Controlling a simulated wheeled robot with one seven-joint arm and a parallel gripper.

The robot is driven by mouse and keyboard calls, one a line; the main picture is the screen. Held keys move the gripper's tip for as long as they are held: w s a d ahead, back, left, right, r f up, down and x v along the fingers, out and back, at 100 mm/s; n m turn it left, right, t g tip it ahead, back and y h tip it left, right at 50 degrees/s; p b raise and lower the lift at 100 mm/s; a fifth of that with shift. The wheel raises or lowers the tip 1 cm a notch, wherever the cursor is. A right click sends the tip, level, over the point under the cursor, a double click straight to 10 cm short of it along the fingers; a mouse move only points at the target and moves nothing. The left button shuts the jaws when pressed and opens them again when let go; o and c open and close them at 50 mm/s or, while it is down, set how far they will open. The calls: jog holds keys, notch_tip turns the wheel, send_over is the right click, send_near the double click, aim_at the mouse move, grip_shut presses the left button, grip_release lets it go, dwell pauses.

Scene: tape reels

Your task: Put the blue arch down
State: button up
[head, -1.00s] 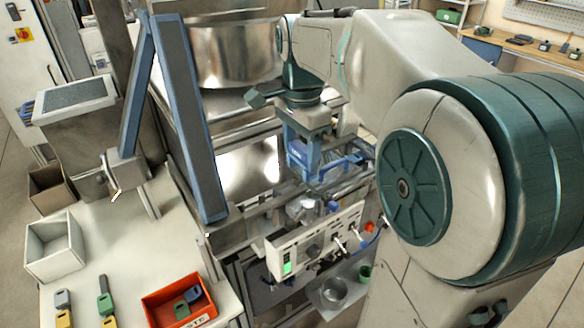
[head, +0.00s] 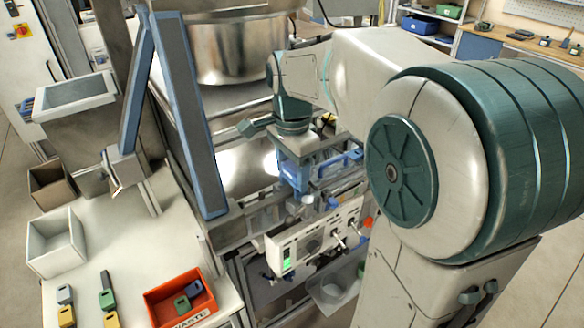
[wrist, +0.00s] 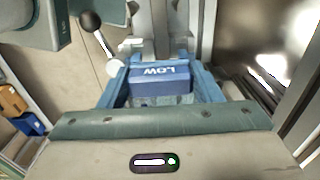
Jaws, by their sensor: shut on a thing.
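A blue block marked LOW (wrist: 160,85) sits between the blue-sided fingers of my gripper (wrist: 160,64) in the wrist view; I take it as the blue arch. My gripper is shut on it. In the head view my gripper (head: 294,182) points down over the metal workstation, with blue parts low at its end. I cannot separate fingers from arch there, nor tell whether the arch touches anything below. Another blue, arch-like frame (head: 340,164) stands just right of my gripper on the station. The arch's lower part is hidden.
A white control box (head: 300,247) with a green light stands just below my gripper. A black-knobbed lever (wrist: 90,22) is left of the fingers in the wrist view. A red waste bin (head: 158,309), a white open box (head: 52,262) and small coloured pieces are at lower left.

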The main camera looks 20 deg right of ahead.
aim_at(292, 168)
jog(key=shift+f, duration=0.3)
jog(key=o, duration=1)
jog(key=shift+r, duration=0.1)
notch_tip(292, 168, up, 13)
jog(key=s+f+n+t, duration=0.3)
jog(key=s+f+n, duration=1.1)
jog(key=f, duration=0.1)
jog(key=shift+s+f+n+t, duration=0.2)
jog(key=shift+f+n+t, duration=0.1)
jog(key=shift+t, duration=0.1)
